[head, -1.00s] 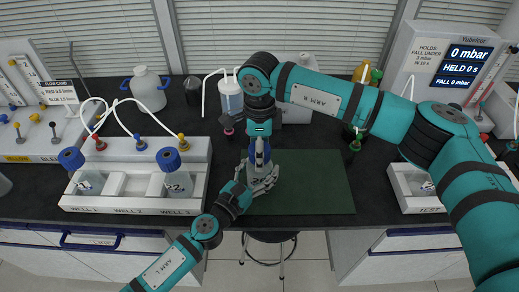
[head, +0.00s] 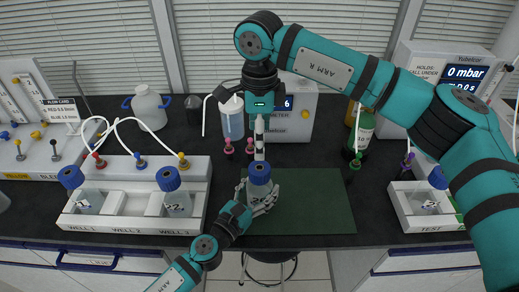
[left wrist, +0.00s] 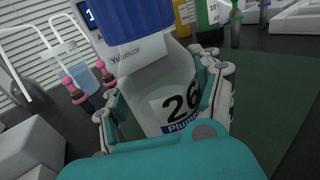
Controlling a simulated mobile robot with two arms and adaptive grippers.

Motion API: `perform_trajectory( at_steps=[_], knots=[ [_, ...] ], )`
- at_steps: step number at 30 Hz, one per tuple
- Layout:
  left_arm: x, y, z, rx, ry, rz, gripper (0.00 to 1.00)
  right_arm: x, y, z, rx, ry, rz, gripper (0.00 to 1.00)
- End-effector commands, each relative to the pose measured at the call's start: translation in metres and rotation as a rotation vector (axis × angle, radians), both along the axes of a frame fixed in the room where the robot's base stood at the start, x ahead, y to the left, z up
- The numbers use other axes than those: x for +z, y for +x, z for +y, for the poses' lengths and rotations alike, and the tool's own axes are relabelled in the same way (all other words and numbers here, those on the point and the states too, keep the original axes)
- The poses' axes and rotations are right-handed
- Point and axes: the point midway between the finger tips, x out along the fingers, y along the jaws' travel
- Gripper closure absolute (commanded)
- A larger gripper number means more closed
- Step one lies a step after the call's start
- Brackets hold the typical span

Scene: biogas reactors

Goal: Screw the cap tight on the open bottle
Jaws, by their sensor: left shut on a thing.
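A clear bottle (head: 258,190) with a white label stands at the left part of the green mat, with a blue cap (head: 259,171) on its top. In the left wrist view the bottle (left wrist: 165,95) shows the number 26, with the blue cap (left wrist: 125,18) over its neck; how tight the cap sits cannot be seen. My left gripper (head: 262,200) is shut around the bottle's body, and its fingers flank it in the left wrist view. My right gripper (head: 259,155) points down just above the cap. Its fingers show edge-on, so their opening is unclear.
The green mat (head: 310,205) is clear to the right. A white well rack (head: 130,222) with two blue-capped bottles stands left, and a test rack (head: 420,222) right. A meter box (head: 300,110), a green bottle (head: 362,130) and pink-topped fittings stand behind.

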Motion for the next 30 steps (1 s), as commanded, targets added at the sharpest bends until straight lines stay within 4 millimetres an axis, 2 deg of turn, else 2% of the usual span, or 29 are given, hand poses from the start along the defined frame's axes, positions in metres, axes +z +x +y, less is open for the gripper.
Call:
perform_trajectory(
  at_steps=[3, 11, 12, 18, 26, 30],
  knots=[
    [-0.0002, -0.0001, 0.0, 0.0, 0.0, 0.0, 1.0, 0.0072, 0.0, 0.0003, 0.001, 0.001, -0.001, 0.23],
    [-0.0001, -0.0001, 0.0, 0.0, 0.0, 0.0, 1.0, 0.0082, -0.0001, 0.0003, 0.001, 0.0, 0.0, 0.23],
    [-0.0001, -0.0001, 0.0, 0.0, 0.0, 0.0, 0.33, 0.0081, -0.0001, 0.0003, 0.001, 0.0, 0.0, 0.23],
    [0.0, -0.0001, 0.0, 0.0, 0.0, 0.0, 0.07, 0.0079, -0.0001, 0.0003, 0.001, 0.0, 0.0, 0.23],
    [-0.0001, -0.0002, 0.0001, 0.0, 0.0, 0.0, 0.06, 0.0078, -0.0002, 0.0003, 0.001, 0.0, 0.0, 0.23],
    [-0.0006, -0.0067, 0.0044, 0.0, 0.0, 0.001, 0.06, 0.0077, -0.0002, 0.0003, 0.001, 0.0, 0.0, 0.23]
  ],
)
